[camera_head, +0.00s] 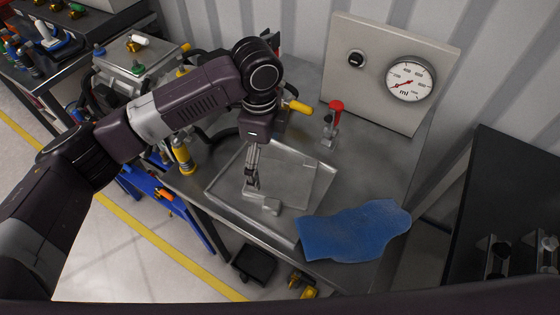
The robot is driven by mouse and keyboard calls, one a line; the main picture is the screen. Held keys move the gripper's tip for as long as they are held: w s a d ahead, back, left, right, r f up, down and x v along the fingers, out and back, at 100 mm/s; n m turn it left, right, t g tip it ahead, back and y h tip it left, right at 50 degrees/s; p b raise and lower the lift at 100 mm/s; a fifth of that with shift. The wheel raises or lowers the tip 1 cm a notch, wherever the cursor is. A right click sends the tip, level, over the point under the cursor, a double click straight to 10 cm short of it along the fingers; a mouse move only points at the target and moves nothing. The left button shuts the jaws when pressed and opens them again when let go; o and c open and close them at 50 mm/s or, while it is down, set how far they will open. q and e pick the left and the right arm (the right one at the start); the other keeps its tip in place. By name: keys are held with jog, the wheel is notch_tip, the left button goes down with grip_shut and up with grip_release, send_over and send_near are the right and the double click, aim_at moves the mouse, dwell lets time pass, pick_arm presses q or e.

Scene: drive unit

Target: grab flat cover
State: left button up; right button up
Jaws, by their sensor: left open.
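My left gripper (253,184) points down over a shallow silver metal tray (313,193) on the grey workbench. Its jaws are open, and the gap between the fingers is hard to see from here. A small, flat silver-grey piece (268,205) lies in the tray just in front of the fingertips and looks like the flat cover. I cannot tell whether the fingers touch it, and its near-gripper end is partly hidden. My right gripper is not in view.
A blue cloth (355,232) lies against the tray's right front corner. A red-handled clamp (333,126) stands behind the tray, before a gauge panel (375,100). A machine unit (135,58) crowds the left. Bare bench (378,165) shows at the right.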

aim_at(265, 176)
pick_arm(q)
jog(key=shift+w+a, duration=0.1)
jog(key=shift+w, duration=0.4)
jog(key=shift+w+f, duration=0.15)
jog(key=shift+f, duration=0.25)
jog(key=f+p, duration=0.1)
jog(key=f, duration=0.1)
jog(key=s+f+p, duration=0.1)
jog(key=shift+a+f, duration=0.1)
jog(key=shift+f, duration=0.25)
notch_tip(265, 176, down, 2)
jog(key=shift+w+f+p, duration=0.15)
jog(key=shift+f+p, duration=0.05)
jog(key=shift+p, duration=0.15)
jog(key=shift+w+f, duration=0.1)
jog(key=shift+f, duration=0.15)
jog(key=c, duration=1.2)
jog(key=shift+c, duration=1.2)
jog(key=shift+r, duration=0.1)
jog(key=shift+c, duration=0.9)
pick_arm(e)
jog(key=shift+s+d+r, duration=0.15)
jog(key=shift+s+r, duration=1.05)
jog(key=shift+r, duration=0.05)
